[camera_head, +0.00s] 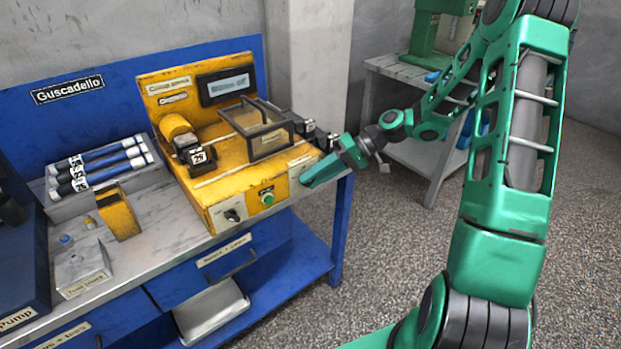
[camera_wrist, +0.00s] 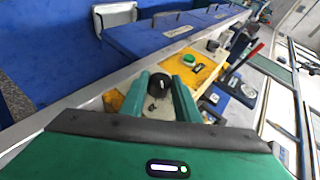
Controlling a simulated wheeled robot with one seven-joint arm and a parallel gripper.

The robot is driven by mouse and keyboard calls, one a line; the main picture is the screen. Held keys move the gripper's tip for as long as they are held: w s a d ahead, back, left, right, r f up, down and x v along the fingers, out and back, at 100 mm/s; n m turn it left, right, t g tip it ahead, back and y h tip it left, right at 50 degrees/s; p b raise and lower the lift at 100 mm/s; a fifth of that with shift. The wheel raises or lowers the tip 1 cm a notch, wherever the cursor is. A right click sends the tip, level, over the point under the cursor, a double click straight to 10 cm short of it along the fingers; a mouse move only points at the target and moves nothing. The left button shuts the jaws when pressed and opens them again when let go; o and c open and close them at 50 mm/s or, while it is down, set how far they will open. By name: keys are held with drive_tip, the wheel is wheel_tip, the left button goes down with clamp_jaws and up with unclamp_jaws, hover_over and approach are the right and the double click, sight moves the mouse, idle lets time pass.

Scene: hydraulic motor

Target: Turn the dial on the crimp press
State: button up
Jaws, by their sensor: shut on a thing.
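The yellow crimp press (camera_head: 228,178) stands on the bench. Its front panel carries a black selector knob (camera_head: 232,215) on a white plate at the left and a green button (camera_head: 267,197). My gripper (camera_head: 310,177) is at the panel's right end and covers the control there in the head view. In the wrist view, a black dial (camera_wrist: 158,87) on a pale plate sits between the two green fingers of my gripper (camera_wrist: 161,84), which are shut on it. The green button (camera_wrist: 189,60) shows just beyond the dial.
A clear-sided guard frame (camera_head: 268,140) stands on the press above the panel. A rack of blue-and-white tubes (camera_head: 100,165) and a yellow block (camera_head: 119,214) lie to the left. Blue drawers (camera_head: 222,262) are below the bench top. The floor at right is open.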

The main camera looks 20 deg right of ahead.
drive_tip(key=shift+w+d+f+m+y, duration=0.15)
drive_tip(key=shift+m+y, duration=0.1)
drive_tip(key=shift+y, duration=0.55)
drive_tip(key=shift+s+d+f+m+y, duration=0.15)
drive_tip(key=shift+m+y, duration=0.1)
drive_tip(key=shift+y, duration=0.55)
drive_tip(key=shift+w, duration=0.15)
drive_tip(key=o, duration=1)
drive_tip(key=shift+o, duration=0.2)
drive_tip(key=shift+y, duration=0.3)
drive_tip(key=w+v, duration=0.1)
drive_tip(key=v, duration=0.9)
drive_tip(key=shift+s+d, duration=0.4)
drive_tip(key=shift+s, duration=0.05)
drive_tip(key=shift+r, duration=0.1)
